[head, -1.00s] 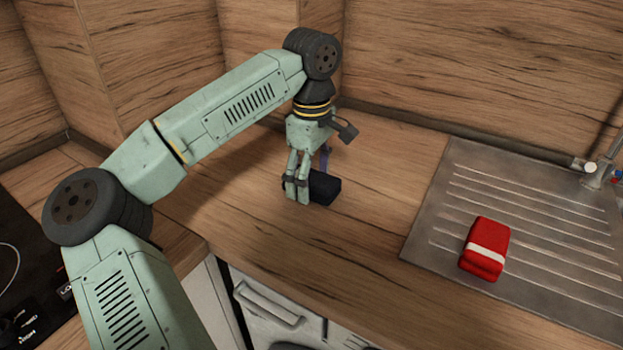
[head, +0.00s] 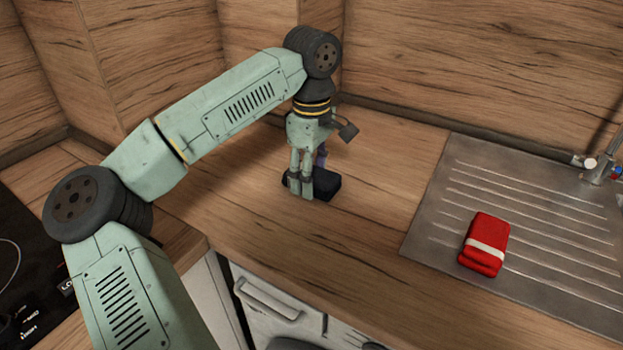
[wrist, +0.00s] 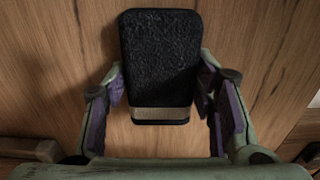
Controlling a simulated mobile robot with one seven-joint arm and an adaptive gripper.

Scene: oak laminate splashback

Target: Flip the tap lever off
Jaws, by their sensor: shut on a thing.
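The tap (head: 601,168) stands at the right edge of the head view, behind the sink's drainer. It is partly cut off, with a small red and blue mark on its side; I cannot make out its lever clearly. My gripper (head: 310,186) is far to the left of the tap, low over the wooden worktop. It is shut on a black block (head: 326,183). In the wrist view the block (wrist: 160,55) lies between the two purple-padded fingers, with a pale band at its near end.
A red block with a white band (head: 485,245) lies on the metal drainer (head: 430,225), between my gripper and the tap. The worktop (head: 385,185) between gripper and drainer is clear. A black hob (head: 25,270) is at the left; wooden walls stand behind.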

